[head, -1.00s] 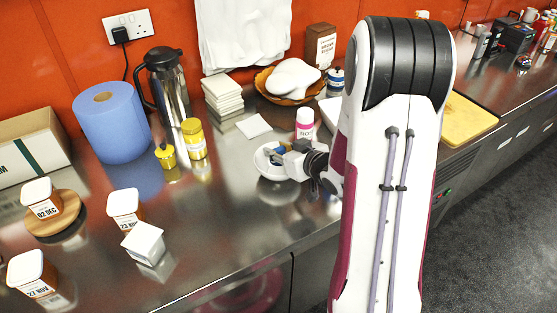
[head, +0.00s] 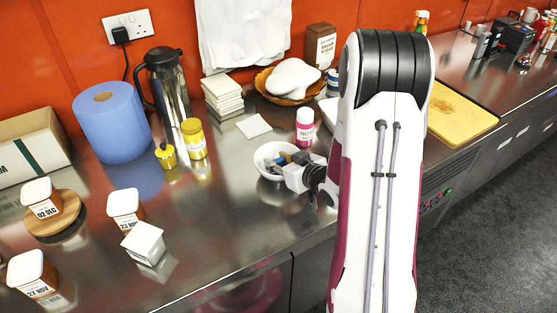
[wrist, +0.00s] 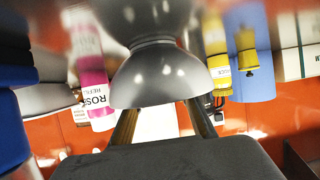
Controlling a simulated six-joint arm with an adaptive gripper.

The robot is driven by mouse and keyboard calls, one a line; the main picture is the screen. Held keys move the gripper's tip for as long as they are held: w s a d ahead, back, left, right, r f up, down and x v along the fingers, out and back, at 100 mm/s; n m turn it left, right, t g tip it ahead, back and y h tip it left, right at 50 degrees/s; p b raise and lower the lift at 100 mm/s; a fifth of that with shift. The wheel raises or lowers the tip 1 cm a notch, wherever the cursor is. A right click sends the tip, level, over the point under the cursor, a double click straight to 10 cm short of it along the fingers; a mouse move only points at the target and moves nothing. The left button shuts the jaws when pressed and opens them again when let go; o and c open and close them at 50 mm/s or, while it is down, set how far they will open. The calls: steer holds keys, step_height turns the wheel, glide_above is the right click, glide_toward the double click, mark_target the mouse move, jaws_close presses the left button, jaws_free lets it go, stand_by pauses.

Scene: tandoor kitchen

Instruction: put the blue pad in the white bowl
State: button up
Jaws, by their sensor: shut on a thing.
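The white bowl (head: 264,153) stands on the steel counter, left of my arm. My gripper (head: 288,163) is at the bowl's right side, with its fingertips reaching over the rim into the bowl. It is shut on the blue pad (head: 283,159), of which only a small bluish part shows at the fingertips. I cannot tell whether the pad touches the bowl's inside. In the wrist view the bowl (wrist: 165,80) appears upside down and grey, hiding the fingertips and the pad.
A pink-and-white bottle (head: 305,128) stands close behind the bowl. A white tile (head: 254,126) and tile stack (head: 223,97) lie farther back, with yellow jars (head: 193,139) to the left. The counter in front of the bowl is clear.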

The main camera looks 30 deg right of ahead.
steer(key=o, duration=0.8)
steer(key=shift+f, duration=0.1)
steer(key=shift+r, duration=0.2)
steer(key=shift+v, duration=3.75)
steer(key=shift+r, duration=0.1)
